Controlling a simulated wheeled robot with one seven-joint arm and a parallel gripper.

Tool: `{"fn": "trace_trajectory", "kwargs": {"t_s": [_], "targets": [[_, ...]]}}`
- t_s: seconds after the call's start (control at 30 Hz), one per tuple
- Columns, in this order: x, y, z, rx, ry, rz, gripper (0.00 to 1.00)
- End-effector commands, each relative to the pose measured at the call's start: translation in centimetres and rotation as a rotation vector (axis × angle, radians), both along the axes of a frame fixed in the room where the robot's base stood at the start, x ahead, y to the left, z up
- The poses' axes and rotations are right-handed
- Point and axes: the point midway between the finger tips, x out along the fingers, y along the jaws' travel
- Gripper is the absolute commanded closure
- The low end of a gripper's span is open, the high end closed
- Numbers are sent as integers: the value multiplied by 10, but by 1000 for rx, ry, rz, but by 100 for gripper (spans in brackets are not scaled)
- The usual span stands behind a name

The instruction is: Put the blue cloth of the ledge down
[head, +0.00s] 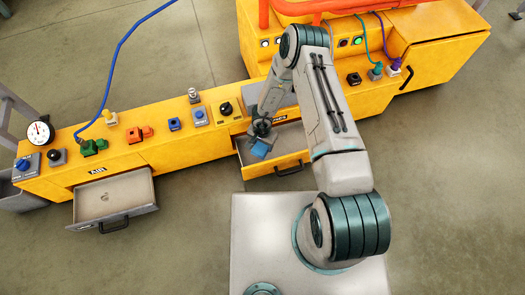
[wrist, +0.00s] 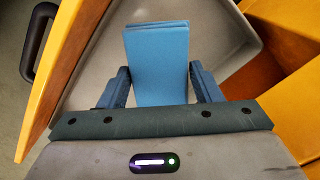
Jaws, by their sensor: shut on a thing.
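The blue cloth (head: 260,149) is a small folded pad. It also shows large in the wrist view (wrist: 157,62), between the two blue fingers. My gripper (head: 262,140) is shut on it; the fingers press its two sides in the wrist view (wrist: 160,75). The cloth is over the open right drawer (head: 290,158), whose grey inside shows around it. I cannot tell whether the cloth touches the drawer floor. The yellow ledge (head: 75,172) runs along the back left, above the drawers.
A second open drawer (head: 130,190) stands out at left, almost empty. Knobs, connectors and a gauge (head: 39,132) line the ledge top. A blue hose (head: 117,55) rises from a green connector (head: 94,146). A yellow cabinet (head: 440,55) stands at back right. Floor in front is clear.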

Motion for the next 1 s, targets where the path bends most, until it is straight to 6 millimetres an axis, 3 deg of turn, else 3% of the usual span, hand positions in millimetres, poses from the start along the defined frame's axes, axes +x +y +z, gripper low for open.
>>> {"fn": "trace_trajectory", "kwargs": {"t_s": [0.27, 0.6, 1.0], "targets": [[1, -2, -14, 1, 0, -5, 60], [1, -2, -56, 0, 0, -5, 60], [2, -1, -57, 1, 0, -6, 60]]}}
